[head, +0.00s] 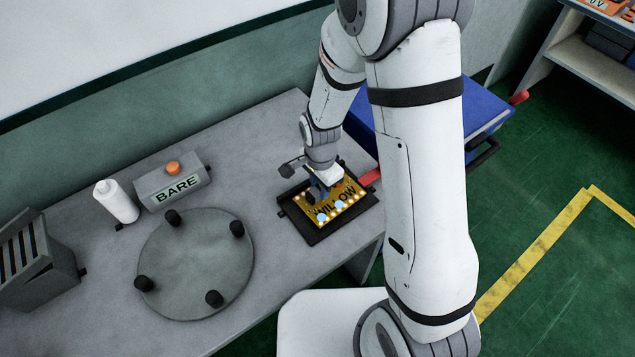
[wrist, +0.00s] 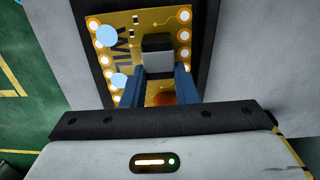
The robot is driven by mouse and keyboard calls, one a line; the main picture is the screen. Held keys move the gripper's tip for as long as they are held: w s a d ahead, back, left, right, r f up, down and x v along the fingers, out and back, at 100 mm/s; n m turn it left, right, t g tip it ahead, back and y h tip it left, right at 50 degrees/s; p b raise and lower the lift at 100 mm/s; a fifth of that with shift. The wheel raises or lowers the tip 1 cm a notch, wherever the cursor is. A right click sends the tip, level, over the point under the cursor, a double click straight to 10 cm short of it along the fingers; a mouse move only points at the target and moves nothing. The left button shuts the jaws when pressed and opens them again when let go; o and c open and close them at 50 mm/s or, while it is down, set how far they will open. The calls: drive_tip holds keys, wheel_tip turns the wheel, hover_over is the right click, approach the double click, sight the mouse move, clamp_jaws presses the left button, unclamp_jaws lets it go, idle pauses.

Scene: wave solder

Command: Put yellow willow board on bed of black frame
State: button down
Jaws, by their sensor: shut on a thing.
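The yellow board (head: 349,207) marked "WILLOW" is in the head view, over the black frame (head: 315,237) on the grey bench. The frame's dark border shows around the board, and I cannot tell whether the board touches the bed. My gripper (head: 318,190) is above the board, pointing down. In the wrist view the board (wrist: 150,18) fills the upper middle, with the black frame (wrist: 207,50) along its right side. My gripper's blue fingers (wrist: 166,84) are shut on a grey block on the board. Part of the board is hidden by the gripper.
On the grey bench (head: 265,130) a round grey plate (head: 195,265) with several black posts lies left of the frame. A grey "BARE" box (head: 173,187), a white bottle (head: 117,202) and a slotted grey rack (head: 35,262) stand further left. A blue cart (head: 485,115) is behind right.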

drive_tip(key=shift+f+b, duration=0.4)
drive_tip(key=shift+f, duration=0.15)
idle(0.5)
drive_tip(key=c, duration=1.1)
unclamp_jaws()
drive_tip(key=shift+o, duration=0.2)
drive_tip(key=shift+r, duration=0.15)
wheel_tip(320, 180, up, 8)
drive_tip(key=p, duration=0.5)
drive_tip(key=shift+f, duration=0.2)
